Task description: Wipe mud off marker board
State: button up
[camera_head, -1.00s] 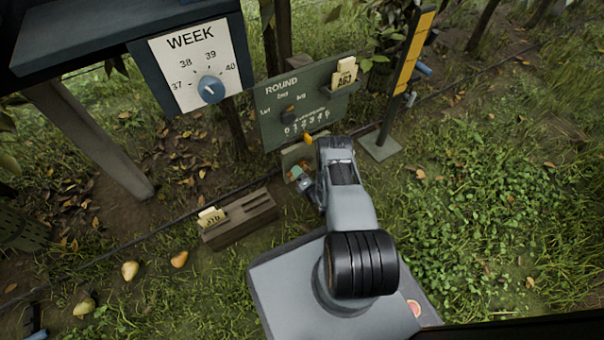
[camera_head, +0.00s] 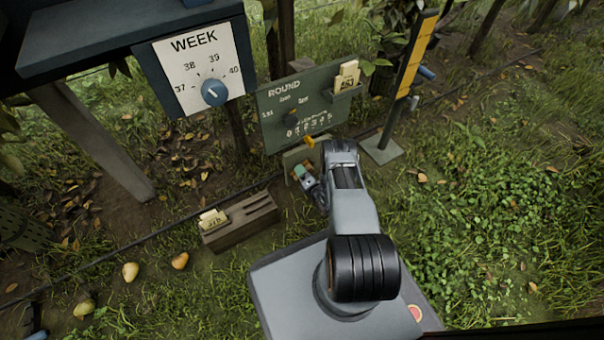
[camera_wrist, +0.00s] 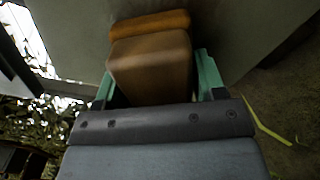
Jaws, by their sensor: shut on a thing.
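My gripper (camera_wrist: 158,78) is shut on a brown block with an orange-brown far edge (camera_wrist: 150,58), which looks like a wiping block. A green finger shows on each side of it. In the wrist view the block is up against or very close to a plain grey-green surface (camera_wrist: 231,25), likely the marker board; I cannot tell whether they touch. In the head view my gripper (camera_head: 304,172) is in front of a small pale board (camera_head: 291,158) below the ROUND board. I cannot make out any mud; the block and my arm hide part of the small board.
The WEEK board (camera_head: 180,75) is to the left. A slotted wooden block (camera_head: 240,222) with a card lies at lower left. A yellow post (camera_head: 407,80) stands right. Pears (camera_head: 130,271) lie on the grass.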

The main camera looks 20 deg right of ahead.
jog(key=w+d, duration=0.1)
jog(key=d, duration=0.9)
jog(key=shift+d, duration=0.25)
dwell(0.5)
jog(key=shift+w+a, duration=0.1)
